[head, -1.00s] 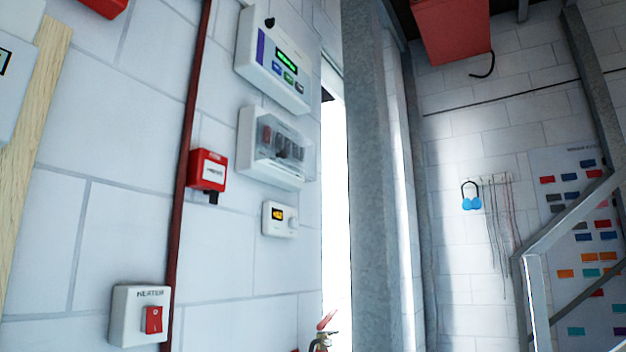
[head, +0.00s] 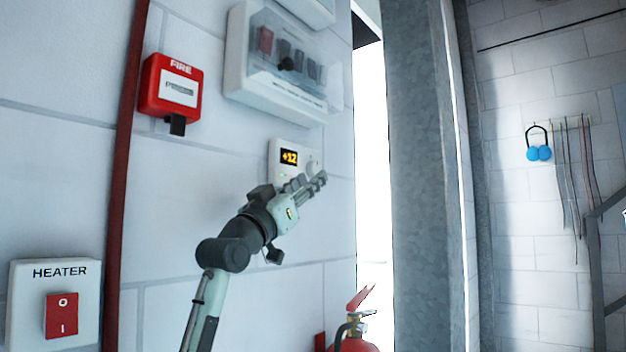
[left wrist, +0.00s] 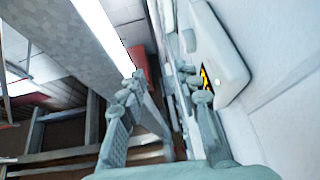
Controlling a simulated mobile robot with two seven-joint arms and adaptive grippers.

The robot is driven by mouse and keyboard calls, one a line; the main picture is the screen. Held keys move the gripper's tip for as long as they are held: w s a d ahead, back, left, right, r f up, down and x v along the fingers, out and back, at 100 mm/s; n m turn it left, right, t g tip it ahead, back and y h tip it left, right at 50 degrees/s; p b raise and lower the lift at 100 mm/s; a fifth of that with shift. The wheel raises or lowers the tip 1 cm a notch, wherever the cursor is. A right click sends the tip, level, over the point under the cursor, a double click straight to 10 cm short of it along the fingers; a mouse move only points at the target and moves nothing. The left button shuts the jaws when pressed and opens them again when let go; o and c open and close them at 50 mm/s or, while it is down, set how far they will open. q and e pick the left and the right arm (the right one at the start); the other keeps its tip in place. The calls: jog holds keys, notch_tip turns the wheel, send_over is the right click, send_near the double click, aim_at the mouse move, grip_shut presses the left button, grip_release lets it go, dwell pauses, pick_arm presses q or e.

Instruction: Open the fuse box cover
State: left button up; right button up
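The fuse box (head: 240,80) is a white wall box in the upper middle of the head view. My left gripper (head: 318,181) is below the fuse box, in front of the thermostat, and apart from the cover. In the left wrist view its two fingers (left wrist: 160,74) stand apart with nothing between them. I cannot make out the fuse box for certain in that view. My right gripper is in neither view.
The thermostat (head: 283,147) showing +12 is directly behind my left gripper and also shows in the left wrist view (left wrist: 228,65). A red fire call point (head: 171,86), a heater switch (head: 54,304) and a fire extinguisher (head: 355,342) are nearby. A grey steel post (head: 425,180) stands right.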

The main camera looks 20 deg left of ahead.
aim_at(312, 92)
pick_arm(q)
jog(key=s+r+h, duration=0.1)
jog(key=r, duration=0.4)
jog(key=s+r+t+p, duration=0.1)
jog(key=s+r, duration=0.1)
jog(key=r, duration=0.3)
jog(key=s+r+m+t+h, duration=0.1)
jog(key=r, duration=0.4)
jog(key=shift+s+d+h, duration=0.2)
jog(key=shift+h, duration=0.1)
jog(key=p+x, duration=0.1)
jog(key=x, duration=0.3)
jog(key=shift+w+d+r+p, duration=0.15)
jog(key=shift+w+p, duration=0.15)
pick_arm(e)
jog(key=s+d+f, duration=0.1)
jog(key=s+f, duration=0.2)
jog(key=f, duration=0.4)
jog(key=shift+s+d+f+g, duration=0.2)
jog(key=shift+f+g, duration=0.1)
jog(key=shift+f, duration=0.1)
pick_arm(q)
grip_shut()
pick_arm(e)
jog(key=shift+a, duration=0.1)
